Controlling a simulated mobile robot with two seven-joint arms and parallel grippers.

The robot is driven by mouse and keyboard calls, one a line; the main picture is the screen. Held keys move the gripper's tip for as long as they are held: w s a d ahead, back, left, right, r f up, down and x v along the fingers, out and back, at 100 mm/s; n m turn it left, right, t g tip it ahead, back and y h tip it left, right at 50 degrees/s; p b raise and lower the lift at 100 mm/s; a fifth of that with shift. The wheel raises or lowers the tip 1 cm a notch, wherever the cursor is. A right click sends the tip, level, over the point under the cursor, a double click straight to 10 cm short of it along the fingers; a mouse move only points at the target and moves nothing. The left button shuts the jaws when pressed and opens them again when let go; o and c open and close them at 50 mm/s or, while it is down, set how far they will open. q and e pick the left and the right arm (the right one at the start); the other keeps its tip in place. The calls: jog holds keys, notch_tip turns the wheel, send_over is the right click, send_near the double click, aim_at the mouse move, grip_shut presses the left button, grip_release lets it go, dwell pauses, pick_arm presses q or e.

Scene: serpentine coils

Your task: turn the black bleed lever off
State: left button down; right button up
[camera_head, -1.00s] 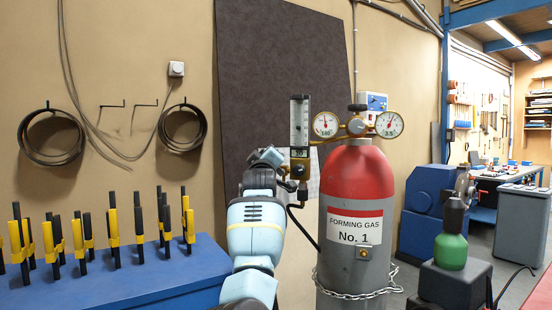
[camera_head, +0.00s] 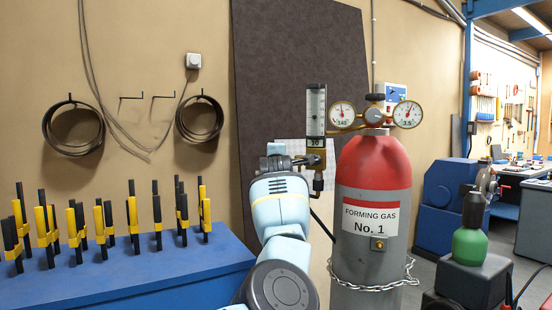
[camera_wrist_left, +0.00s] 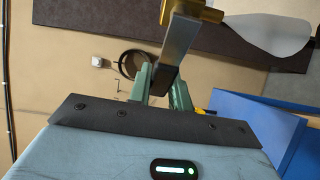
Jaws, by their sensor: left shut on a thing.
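The gas cylinder (camera_head: 370,265), grey with a red shoulder and marked "FORMING GAS No. 1", carries a brass regulator with two round gauges and a clear flowmeter tube (camera_head: 316,112). My left gripper (camera_head: 308,160) is just below the flowmeter, left of the cylinder. In the left wrist view, its green fingers (camera_wrist_left: 162,82) are shut on a dark grey flat bar, which I take to be the bleed lever (camera_wrist_left: 180,42). The bar meets a brass part (camera_wrist_left: 198,10) at the top. In the head view the lever is too small and covered to make out. My right gripper is not in view.
A blue bench (camera_head: 130,275) with several black and yellow clamps is at the left. Coils (camera_head: 200,120) hang on the wall. A chain (camera_head: 375,285) circles the cylinder. A green bottle (camera_head: 470,245) and blue machine (camera_head: 440,205) stand at the right.

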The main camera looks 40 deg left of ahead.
pick_arm(q)
jog(key=shift+f+n, duration=0.2)
jog(key=shift+n, duration=0.1)
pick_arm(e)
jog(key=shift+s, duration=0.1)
pick_arm(q)
jog(key=c, duration=1.7)
grip_release()
jog(key=shift+o, duration=0.7)
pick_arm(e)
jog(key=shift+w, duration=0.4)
pick_arm(q)
jog(key=shift+d, duration=0.1)
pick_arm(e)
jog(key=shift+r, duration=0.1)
pick_arm(q)
jog(key=v, duration=0.7)
jog(key=shift+s+d, duration=0.2)
jog(key=shift+s, duration=0.05)
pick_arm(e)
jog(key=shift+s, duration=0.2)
pick_arm(q)
jog(key=shift+r, duration=0.1)
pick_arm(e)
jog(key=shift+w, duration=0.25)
